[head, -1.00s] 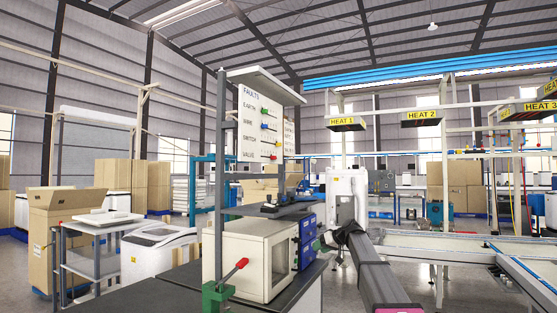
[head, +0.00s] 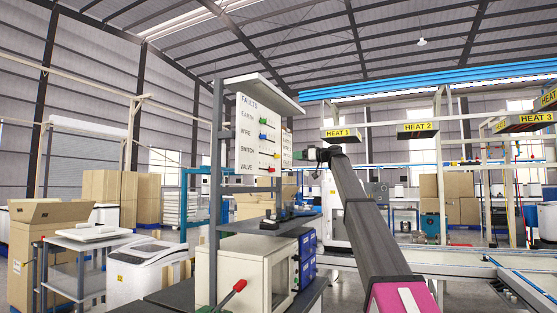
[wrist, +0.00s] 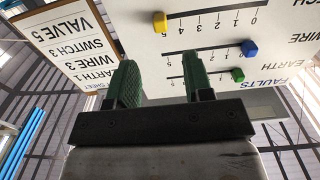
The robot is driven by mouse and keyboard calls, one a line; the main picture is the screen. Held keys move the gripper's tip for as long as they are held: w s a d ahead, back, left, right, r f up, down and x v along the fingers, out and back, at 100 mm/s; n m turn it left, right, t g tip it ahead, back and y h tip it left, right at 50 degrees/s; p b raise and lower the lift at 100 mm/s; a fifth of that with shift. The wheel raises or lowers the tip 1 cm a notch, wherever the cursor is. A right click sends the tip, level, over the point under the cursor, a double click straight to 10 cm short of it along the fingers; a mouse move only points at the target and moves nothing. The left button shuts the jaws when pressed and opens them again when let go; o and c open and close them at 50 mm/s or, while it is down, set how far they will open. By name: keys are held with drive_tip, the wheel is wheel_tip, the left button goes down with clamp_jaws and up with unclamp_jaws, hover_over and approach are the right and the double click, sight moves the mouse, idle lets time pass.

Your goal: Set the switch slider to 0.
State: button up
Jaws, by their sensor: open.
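The white FAULTS board (head: 250,155) carries labelled slider rows. The yellow switch slider (head: 277,155) sits toward the right of its row. In the wrist view the board is upside down, and the yellow slider (wrist: 160,22) shows near the high-number end, away from 0; its exact reading is unclear. My gripper (head: 313,154) is at the right of the board. In the wrist view its green fingers (wrist: 162,75) are apart with nothing between them. They point toward the board, with the yellow slider ahead beyond the gap.
The blue slider (wrist: 250,48) and green slider (wrist: 238,75) are on neighbouring rows; the red slider (head: 271,169) is below the yellow one. A sheet with fault numbers (wrist: 65,40) adjoins the board. A shelf (head: 264,88) overhangs it. A bench (head: 180,297) with equipment stands below.

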sight(279, 157)
drive_tip(key=x, duration=1)
drive_tip(key=shift+w+a+f, duration=0.1)
drive_tip(key=shift+a+f, duration=0.05)
drive_tip(key=shift+a, duration=0.05)
clamp_jaws()
